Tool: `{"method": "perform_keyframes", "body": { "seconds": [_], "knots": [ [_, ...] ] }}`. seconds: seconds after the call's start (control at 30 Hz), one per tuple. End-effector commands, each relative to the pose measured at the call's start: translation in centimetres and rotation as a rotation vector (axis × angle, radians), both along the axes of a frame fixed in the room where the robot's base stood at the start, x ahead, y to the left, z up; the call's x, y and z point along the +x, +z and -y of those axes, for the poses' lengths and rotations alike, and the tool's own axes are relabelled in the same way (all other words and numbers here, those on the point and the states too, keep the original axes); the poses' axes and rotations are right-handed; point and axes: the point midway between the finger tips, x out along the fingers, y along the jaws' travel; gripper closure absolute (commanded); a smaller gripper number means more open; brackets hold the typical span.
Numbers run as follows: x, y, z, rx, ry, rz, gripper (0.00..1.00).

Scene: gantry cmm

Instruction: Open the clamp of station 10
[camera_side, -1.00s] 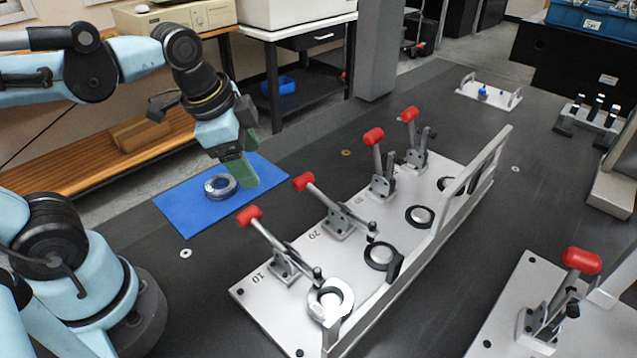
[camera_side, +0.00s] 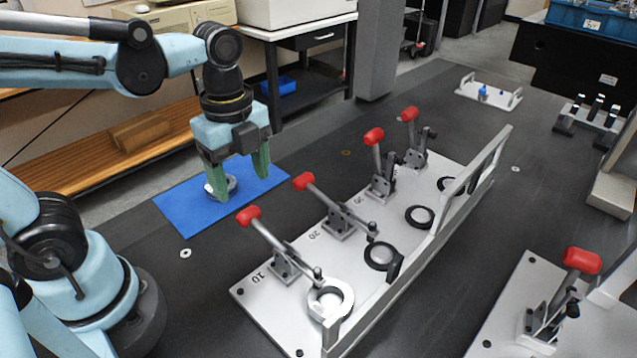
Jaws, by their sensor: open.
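The station 10 clamp (camera_side: 282,262) stands at the near left end of the pale fixture plate (camera_side: 250,296), beside the "10" mark. Its red handle (camera_side: 249,216) leans up to the left. Its arm slopes down to the right, with the tip at the edge of a light ring part (camera_side: 331,299). My gripper (camera_side: 240,190) points down above the blue mat (camera_side: 184,205), behind and left of the clamp in the picture. Its green fingers are apart and clear of the handle. A round metal part (camera_side: 229,184) on the mat is partly hidden by the left finger.
The station 20 clamp (camera_side: 338,222) leans the same way. Two farther clamps (camera_side: 382,183) (camera_side: 415,157) have more upright handles. A raised rail (camera_side: 430,255) runs along the plate's right side. Another clamp plate (camera_side: 510,300) is at the lower right. Dark table lies bare between mat and plate.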

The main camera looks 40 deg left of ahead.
Motion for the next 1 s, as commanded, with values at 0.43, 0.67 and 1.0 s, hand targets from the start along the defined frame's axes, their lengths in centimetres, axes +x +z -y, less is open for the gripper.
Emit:
{"method": "perform_keyframes", "body": {
  "seconds": [0.43, 0.67, 1.0],
  "knots": [
    [0.1, -5.4, 0.0, 0.0, 0.002, 0.001, 0.3],
    [0.0, -6.8, 0.0, 0.0, 0.002, 0.001, 0.3],
    [0.0, -7.1, 0.0, 0.0, 0.002, 0.001, 0.3]
  ]
}}
